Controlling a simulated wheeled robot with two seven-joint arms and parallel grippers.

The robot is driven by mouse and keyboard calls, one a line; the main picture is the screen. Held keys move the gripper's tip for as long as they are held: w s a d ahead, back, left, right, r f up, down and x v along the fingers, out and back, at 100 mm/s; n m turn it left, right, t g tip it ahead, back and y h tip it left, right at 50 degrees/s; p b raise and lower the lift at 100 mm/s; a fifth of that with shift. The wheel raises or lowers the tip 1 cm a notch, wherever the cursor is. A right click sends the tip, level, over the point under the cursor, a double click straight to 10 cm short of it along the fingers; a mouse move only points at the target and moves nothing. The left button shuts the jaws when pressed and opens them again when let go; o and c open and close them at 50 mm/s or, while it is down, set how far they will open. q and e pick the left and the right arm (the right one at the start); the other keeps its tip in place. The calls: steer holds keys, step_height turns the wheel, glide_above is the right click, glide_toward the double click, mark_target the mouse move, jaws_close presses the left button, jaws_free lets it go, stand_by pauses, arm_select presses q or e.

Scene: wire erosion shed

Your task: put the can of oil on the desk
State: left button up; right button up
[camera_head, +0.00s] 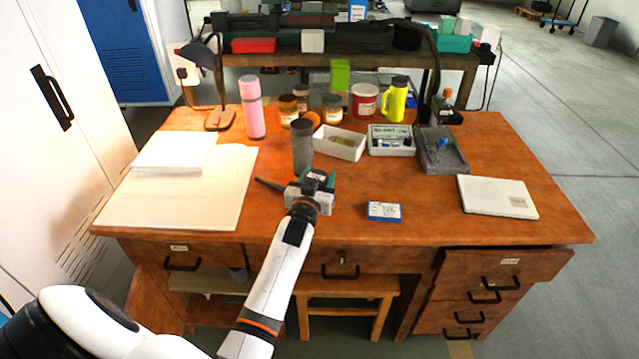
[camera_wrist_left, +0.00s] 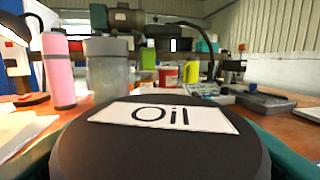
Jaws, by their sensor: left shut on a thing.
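The can of oil (camera_wrist_left: 160,152) has a round dark top with a white label reading "Oil" and fills the lower part of the left wrist view. My left gripper (camera_head: 316,181) is shut on it, with its teal fingers on either side of the can. In the head view only a little of the can (camera_head: 319,173) shows between the fingers. The can is over the front middle of the wooden desk (camera_head: 440,216); I cannot tell whether its base touches the top. My right gripper is not in view.
A grey cylinder (camera_head: 302,150) stands just behind the can. A white tray (camera_head: 340,148), a pink bottle (camera_head: 253,108) and several jars stand further back. A blue-and-white box (camera_head: 384,212) lies to the right. Papers (camera_head: 180,205) cover the left.

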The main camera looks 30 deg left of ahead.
arm_select(q)
steer(key=shift+f, duration=1.15)
steer(key=shift+f, duration=0.1)
steer(key=o, duration=1.1)
steer(key=shift+f, duration=0.1)
